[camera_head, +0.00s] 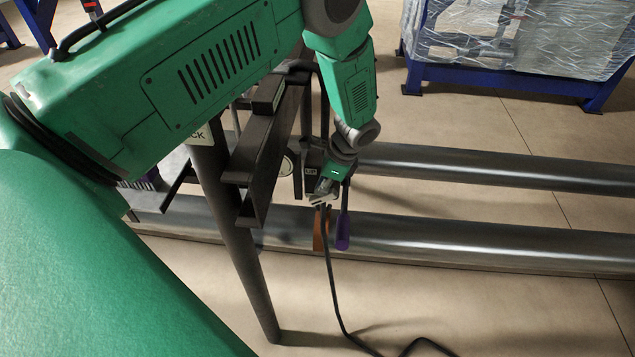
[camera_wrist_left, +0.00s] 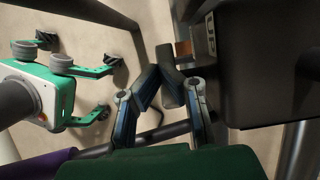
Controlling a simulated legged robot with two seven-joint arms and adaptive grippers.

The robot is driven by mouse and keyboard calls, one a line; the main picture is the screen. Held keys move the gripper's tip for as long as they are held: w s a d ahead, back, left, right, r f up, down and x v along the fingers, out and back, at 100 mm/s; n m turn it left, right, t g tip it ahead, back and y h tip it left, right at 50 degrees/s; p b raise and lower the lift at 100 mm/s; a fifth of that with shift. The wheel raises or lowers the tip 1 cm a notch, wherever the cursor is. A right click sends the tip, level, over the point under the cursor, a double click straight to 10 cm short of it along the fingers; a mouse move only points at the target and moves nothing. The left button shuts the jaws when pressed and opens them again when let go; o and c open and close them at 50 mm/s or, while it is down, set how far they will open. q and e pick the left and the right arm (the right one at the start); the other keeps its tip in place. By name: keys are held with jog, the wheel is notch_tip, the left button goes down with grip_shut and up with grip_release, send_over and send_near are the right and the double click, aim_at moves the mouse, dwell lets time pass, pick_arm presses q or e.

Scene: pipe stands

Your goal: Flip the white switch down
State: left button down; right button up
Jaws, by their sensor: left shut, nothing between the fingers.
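My left gripper (camera_head: 322,196) reaches down beside the dark frame of the pipe stand in the head view. In the left wrist view my left gripper (camera_wrist_left: 165,82) has its fingers together with nothing between them. Just right of the fingers is a dark box (camera_wrist_left: 265,60). Small pale fittings (camera_wrist_left: 210,35) sit on the box's near edge, close to the fingertips but seemingly apart from them. One may be the white switch, but its position is too small to read. In the head view a small labelled panel (camera_head: 311,171) shows behind the gripper, and the switch itself is not clear.
An orange handle (camera_head: 321,230) and a purple handle (camera_head: 342,230) hang below the gripper. A black cable (camera_head: 336,300) trails to the floor. Large metal pipes (camera_head: 480,240) run right. A dark post (camera_head: 235,235) stands left of the gripper. A wrapped blue-framed crate (camera_head: 500,80) stands behind.

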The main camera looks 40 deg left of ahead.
aim_at(332, 191)
pick_arm(q)
jog(key=v, duration=0.8)
jog(key=shift+d+r, duration=0.15)
jog(key=shift+r, duration=0.25)
jog(key=shift+v, duration=0.8)
pick_arm(e)
jog(key=shift+d, duration=0.35)
